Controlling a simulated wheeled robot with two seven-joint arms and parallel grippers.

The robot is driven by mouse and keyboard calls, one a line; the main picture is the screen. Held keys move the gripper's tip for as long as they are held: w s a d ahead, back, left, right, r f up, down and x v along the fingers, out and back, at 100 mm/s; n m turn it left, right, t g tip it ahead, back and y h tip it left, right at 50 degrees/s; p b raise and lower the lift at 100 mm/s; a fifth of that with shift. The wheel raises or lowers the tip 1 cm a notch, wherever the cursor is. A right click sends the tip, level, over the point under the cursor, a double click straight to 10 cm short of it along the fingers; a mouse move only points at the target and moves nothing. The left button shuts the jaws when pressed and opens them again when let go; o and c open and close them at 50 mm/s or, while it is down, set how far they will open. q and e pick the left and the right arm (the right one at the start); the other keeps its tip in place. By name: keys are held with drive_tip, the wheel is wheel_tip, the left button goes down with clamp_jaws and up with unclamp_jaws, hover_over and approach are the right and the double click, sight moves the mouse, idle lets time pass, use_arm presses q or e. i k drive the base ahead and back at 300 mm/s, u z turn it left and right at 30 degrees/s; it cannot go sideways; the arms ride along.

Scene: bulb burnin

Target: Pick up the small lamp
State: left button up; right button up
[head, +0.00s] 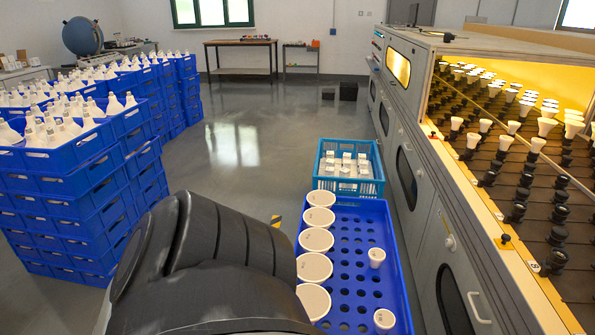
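Two small white lamps stand in the blue crate (398,262) with a floor of round holes: one small lamp (377,257) at mid-right, another small lamp (384,319) nearer its front. Several larger white lamps (316,240) stand in a column along the crate's left side. A black link of my arm fills the bottom centre, left of the crate, and may hide part of it. Neither gripper shows, so I cannot see whether either holds anything.
A lighter blue crate (347,187) with white boxes sits behind. At right is a long grey machine (432,215) with a lit rack of black sockets, some holding lamps. Stacked blue crates (70,190) of bulbs stand left. Grey floor (260,115) is clear between.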

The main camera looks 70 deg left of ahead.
sight(377, 255)
drive_tip(key=u, duration=1.2)
drive_tip(key=k, duration=1.2)
drive_tip(key=u, duration=0.55)
drive_tip(key=i, duration=1.65)
drive_tip(key=z, duration=0.95)
drive_tip(key=i, duration=0.3)
drive_tip(key=z, duration=0.3)
